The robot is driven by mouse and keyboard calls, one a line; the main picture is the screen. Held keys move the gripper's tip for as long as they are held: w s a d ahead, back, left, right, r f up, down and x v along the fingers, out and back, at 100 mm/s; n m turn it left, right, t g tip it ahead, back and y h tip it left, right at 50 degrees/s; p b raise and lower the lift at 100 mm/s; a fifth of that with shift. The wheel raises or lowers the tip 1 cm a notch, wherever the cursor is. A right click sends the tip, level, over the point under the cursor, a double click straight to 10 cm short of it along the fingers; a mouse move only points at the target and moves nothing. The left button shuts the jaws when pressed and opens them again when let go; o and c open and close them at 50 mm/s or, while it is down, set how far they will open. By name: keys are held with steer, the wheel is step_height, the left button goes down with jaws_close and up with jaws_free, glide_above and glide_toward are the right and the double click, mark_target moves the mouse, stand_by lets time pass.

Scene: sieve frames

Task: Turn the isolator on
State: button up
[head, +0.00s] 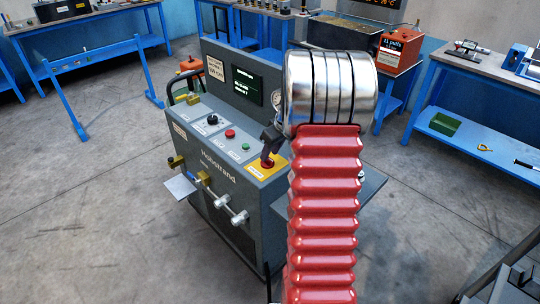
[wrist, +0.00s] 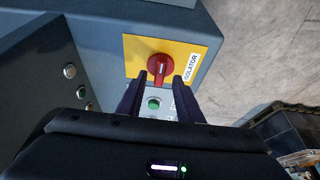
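The isolator is a red rotary knob (wrist: 160,67) with a white mark, on a yellow plate (wrist: 136,47) labelled ISOLATOR. In the wrist view the mark runs roughly up and down the picture. In the head view the red knob (head: 267,163) sits on the yellow plate (head: 256,172) at the right end of the console's sloping panel. My gripper (wrist: 164,80) is open, its two dark fingertips at the knob's near edge, one on each side; contact cannot be told. In the head view my gripper (head: 270,141) is just above the knob, partly hidden by my arm.
The grey console (head: 218,172) also carries a green button (head: 246,147), a red button (head: 229,133) and a black knob (head: 212,119). Pipe fittings (head: 222,201) stick out of its front. Blue workbenches (head: 466,136) stand around; open floor lies to the left.

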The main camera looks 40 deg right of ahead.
steer(key=shift+x, duration=1.4)
jaws_close()
steer(key=shift+d, duration=0.15)
